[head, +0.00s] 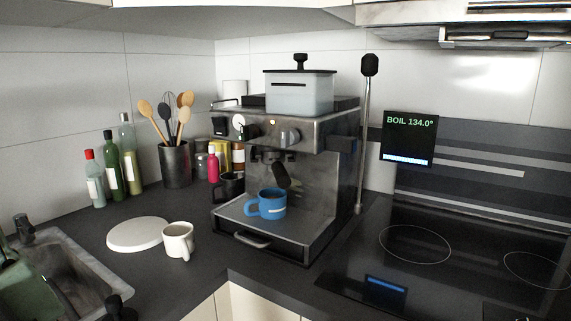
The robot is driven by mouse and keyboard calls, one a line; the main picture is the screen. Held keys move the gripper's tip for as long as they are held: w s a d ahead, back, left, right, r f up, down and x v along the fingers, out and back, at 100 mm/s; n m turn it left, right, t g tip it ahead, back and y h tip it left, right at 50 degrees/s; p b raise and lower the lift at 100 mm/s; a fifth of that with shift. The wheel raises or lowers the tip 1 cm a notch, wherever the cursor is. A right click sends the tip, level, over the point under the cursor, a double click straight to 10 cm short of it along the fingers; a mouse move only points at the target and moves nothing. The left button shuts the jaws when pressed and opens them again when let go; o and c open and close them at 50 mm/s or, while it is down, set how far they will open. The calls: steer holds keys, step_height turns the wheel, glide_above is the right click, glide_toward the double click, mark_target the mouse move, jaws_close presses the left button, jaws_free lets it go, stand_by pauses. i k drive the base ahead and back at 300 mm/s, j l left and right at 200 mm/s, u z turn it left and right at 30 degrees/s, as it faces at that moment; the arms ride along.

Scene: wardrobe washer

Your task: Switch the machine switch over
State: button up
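The espresso machine (330,185) stands in the middle of the counter, a metal box with a control panel on its front. At the panel's left end is a small black switch (219,126); its exact position is too small to tell. Beside it are a round white gauge (239,121), a small lit orange lamp (272,122) and a silver knob (290,136). A blue mug (271,204) stands on the drip tray below the dark portafilter (281,176). I cannot make out my gripper in the head view.
A white mug (179,241) and a round white plate (137,234) lie left of the machine. Bottles (110,163), a utensil pot (174,165) and a sink (65,270) are further left. A hob (430,245) and a "BOIL 134.0°" display (409,138) are at right.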

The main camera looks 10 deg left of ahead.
mark_target(219, 123)
steer(key=j+u, duration=0.15)
steer(key=u, duration=0.2)
steer(key=i+j+u, duration=0.1)
steer(key=u, duration=0.25)
steer(key=i+j+u, duration=0.1)
steer(key=u, duration=0.25)
